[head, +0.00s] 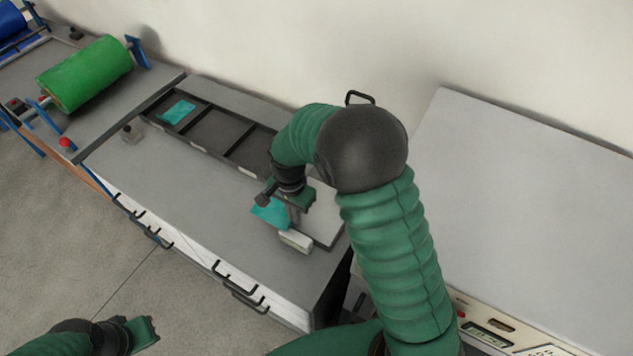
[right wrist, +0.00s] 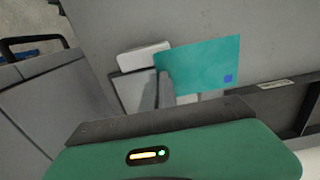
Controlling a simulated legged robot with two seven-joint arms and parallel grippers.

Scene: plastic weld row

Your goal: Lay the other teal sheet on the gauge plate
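One teal sheet (head: 178,112) lies in the left compartment of the dark divided tray. Another teal sheet (head: 270,212) is at my right gripper (head: 294,212), over the bench near its right end. In the right wrist view this sheet (right wrist: 205,66) has a small blue square at one corner, and the gripper's fingers (right wrist: 160,90) close on its left end. A pale flat plate (head: 326,212), which looks like the gauge plate, is partly hidden behind the gripper. I cannot tell whether the sheet touches anything below. My left gripper (head: 143,333) is low at left, away from the bench; its fingers are unclear.
A small white block (head: 296,241) sits beside the right gripper. The dark tray (head: 238,170) runs along the bench's back. The bench top (head: 185,185) in front is clear. A green roll (head: 88,72) and red button (head: 66,143) stand left; a pale-topped machine (head: 530,200) stands right.

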